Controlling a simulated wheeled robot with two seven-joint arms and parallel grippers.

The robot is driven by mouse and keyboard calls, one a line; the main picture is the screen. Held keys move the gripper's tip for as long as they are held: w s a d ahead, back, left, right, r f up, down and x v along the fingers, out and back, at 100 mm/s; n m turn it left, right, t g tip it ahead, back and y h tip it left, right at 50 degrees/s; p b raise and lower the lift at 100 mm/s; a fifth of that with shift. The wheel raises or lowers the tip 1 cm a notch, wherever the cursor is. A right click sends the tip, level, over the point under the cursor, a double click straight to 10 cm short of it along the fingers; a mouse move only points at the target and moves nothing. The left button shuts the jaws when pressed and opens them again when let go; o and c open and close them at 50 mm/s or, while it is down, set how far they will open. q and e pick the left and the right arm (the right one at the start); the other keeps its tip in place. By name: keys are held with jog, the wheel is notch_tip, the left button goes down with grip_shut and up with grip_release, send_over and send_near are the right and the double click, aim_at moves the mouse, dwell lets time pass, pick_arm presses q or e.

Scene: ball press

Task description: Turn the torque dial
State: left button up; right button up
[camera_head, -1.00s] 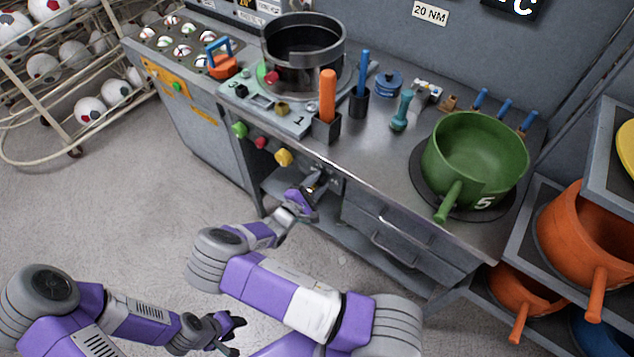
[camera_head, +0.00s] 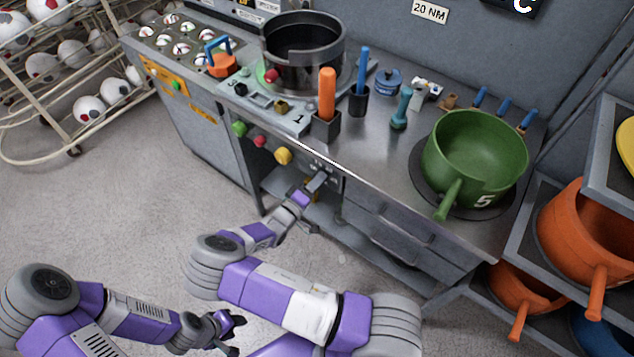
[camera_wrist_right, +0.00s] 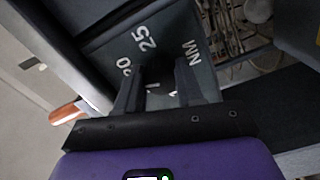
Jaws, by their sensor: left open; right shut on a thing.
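The torque dial (camera_wrist_right: 152,73) is a dark knob on a grey panel (camera_wrist_right: 103,55) in the right wrist view. White markings "20", "25" and "NM" surround it; the rest of the scale is partly covered. My right gripper (camera_wrist_right: 162,84) is shut on the dial, one finger on each side. In the head view the right gripper (camera_head: 318,181) is against the bench front below the yellow button, and the dial is hidden there. My left gripper (camera_head: 232,325) is open and empty, low over the floor.
The bench front carries green, red and yellow buttons (camera_head: 283,155) just above the right gripper. Drawers with handles (camera_head: 395,240) are to its right. A green pot (camera_head: 475,160) and a black pot (camera_head: 303,50) stand on top. Open floor (camera_head: 120,210) lies left.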

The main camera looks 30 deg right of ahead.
jog(key=shift+m, duration=1.2)
jog(key=o, duration=1)
jog(key=shift+o, duration=0.2)
jog(key=v, duration=0.7)
jog(key=shift+a+p, duration=0.3)
jog(key=shift+p, duration=0.1)
jog(key=shift+s, duration=0.1)
